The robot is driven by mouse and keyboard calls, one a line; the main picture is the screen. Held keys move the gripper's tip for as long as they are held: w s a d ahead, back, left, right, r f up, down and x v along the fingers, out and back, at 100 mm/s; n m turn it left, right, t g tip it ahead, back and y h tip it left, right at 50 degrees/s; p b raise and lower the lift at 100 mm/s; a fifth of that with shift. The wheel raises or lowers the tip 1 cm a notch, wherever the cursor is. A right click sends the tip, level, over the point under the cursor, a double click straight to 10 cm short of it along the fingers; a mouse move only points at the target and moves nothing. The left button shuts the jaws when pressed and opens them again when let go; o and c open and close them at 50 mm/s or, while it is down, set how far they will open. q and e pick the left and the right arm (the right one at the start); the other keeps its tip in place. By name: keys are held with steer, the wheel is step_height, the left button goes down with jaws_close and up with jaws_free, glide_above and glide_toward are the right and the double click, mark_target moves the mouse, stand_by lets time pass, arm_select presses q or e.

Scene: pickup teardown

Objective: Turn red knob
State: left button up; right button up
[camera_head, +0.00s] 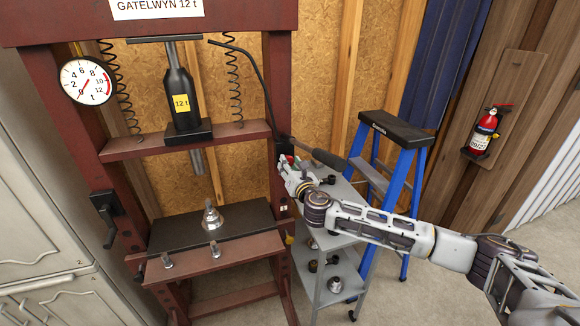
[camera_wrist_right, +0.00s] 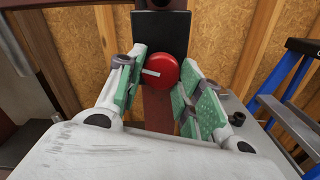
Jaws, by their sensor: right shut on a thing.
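The red knob (camera_wrist_right: 163,74) is round, with a white line that lies nearly level across it and points left in the right wrist view. It sits on a black box on the press's right post. My right gripper (camera_head: 288,163) reaches this post from the right in the head view. In the right wrist view its green-padded fingers (camera_wrist_right: 156,82) stand on both sides of the knob and are shut on it. In the head view the gripper mostly hides the knob. My left gripper is not in view.
The dark red press frame (camera_head: 50,95) holds a black bottle jack (camera_head: 180,95) and a dial gauge (camera_head: 87,82). A grey cart (camera_head: 345,240) and a blue stepladder (camera_head: 410,165) stand near my right arm.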

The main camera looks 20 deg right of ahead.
steer(key=shift+m, duration=0.3)
steer(key=m+b, duration=0.2)
steer(key=m, duration=0.5)
steer(key=shift+r+m+b, duration=0.15)
steer(key=shift+m+b, duration=0.35)
steer(key=shift+m, duration=2.9)
steer(key=o, duration=1)
steer(key=shift+o, duration=0.2)
